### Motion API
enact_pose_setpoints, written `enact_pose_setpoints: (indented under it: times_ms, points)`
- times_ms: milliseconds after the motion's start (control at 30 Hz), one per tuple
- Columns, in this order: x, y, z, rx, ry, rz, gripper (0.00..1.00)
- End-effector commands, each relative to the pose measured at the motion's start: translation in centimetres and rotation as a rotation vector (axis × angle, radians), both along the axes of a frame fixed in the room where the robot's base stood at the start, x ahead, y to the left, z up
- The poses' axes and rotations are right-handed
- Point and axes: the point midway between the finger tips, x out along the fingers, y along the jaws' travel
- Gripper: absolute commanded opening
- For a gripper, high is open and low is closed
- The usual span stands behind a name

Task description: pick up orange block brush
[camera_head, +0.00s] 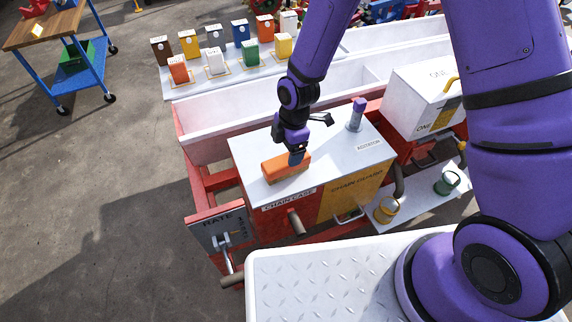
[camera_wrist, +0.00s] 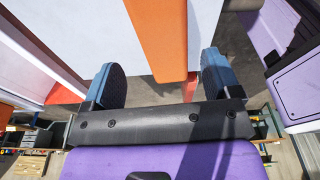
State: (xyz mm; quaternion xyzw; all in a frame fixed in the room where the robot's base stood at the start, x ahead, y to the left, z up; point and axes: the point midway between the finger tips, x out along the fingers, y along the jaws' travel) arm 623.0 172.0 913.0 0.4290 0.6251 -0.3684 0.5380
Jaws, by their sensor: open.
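The orange block brush (camera_head: 286,166) lies on the pale top of the chain case (camera_head: 249,152) in the head view. In the wrist view the brush (camera_wrist: 163,38) is a long orange bar running from the top edge down to between the fingers. My gripper (camera_head: 298,155) is just over the brush's right end in the head view. In the wrist view my gripper (camera_wrist: 160,78) is open, with one blue-padded finger on each side of the bar and gaps on both sides. I cannot tell how far the fingertips reach down beside the brush.
A purple-and-grey cylinder (camera_head: 356,114) stands on the same top, behind and right of the brush. A white box (camera_head: 420,98) stands to the right. A white trough (camera_head: 225,125) runs behind. Several small coloured boxes (camera_head: 216,62) stand on a shelf beyond it.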

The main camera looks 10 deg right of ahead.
Motion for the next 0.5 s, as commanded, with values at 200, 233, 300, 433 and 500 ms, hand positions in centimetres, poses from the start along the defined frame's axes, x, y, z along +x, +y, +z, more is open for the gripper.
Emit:
enact_pose_setpoints:
  times_ms: [200,233,300,433,500]
  points:
    - [-0.8,0.1,-3.1,-0.003,0.004,0.001,0.83]
    - [-0.8,0.2,-3.4,-0.001,0.003,0.0,0.83]
    - [-0.8,0.3,-4.1,-0.001,0.003,0.0,0.83]
    - [-0.8,0.4,-4.7,-0.001,0.002,0.0,0.83]
    - [-0.8,0.4,-4.7,0.0,0.001,0.0,0.83]
